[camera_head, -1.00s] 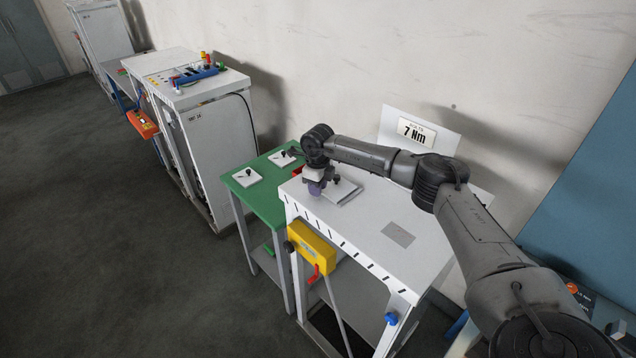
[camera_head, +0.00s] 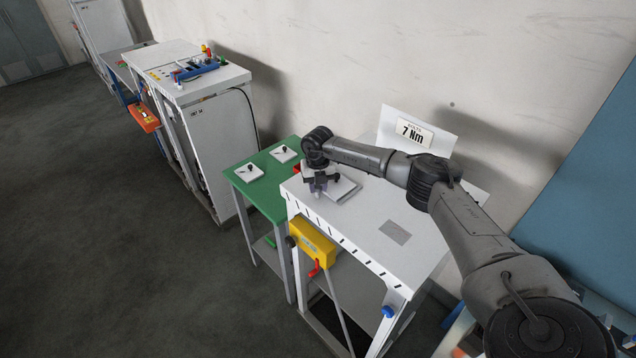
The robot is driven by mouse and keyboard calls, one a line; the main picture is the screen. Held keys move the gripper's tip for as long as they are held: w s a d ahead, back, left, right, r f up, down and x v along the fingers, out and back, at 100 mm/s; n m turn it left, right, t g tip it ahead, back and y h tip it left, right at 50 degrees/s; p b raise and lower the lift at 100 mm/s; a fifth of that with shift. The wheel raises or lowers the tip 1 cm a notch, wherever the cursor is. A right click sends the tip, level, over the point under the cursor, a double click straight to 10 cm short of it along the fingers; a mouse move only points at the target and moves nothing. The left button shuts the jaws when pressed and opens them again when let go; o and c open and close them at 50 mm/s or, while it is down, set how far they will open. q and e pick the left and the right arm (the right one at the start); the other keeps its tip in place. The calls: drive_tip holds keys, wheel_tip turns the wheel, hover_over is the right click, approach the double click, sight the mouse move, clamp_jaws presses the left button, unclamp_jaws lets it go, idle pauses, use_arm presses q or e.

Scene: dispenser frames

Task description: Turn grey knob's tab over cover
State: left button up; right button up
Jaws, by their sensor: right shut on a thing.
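My right gripper (camera_head: 318,190) points down at the left end of the white table (camera_head: 375,215). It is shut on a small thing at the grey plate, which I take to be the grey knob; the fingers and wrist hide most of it. The grey plate or cover (camera_head: 346,188) lies flat on the table just right of the gripper. The tab cannot be made out at this size. My left gripper is not in view.
A green table (camera_head: 262,197) with two white plates carrying black knobs adjoins on the left. A yellow box (camera_head: 313,243) with a red handle hangs at the white table's front. A "7 Nm" sign (camera_head: 414,133) stands behind. The white table's right half is mostly clear.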

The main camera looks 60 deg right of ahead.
sight(317, 187)
drive_tip(key=shift+m+p, duration=0.4)
drive_tip(key=shift+m, duration=0.7)
drive_tip(key=o, duration=0.9)
drive_tip(key=shift+r, duration=0.1)
drive_tip(key=shift+r+b, duration=1.5)
drive_tip(key=shift+r, duration=5.35)
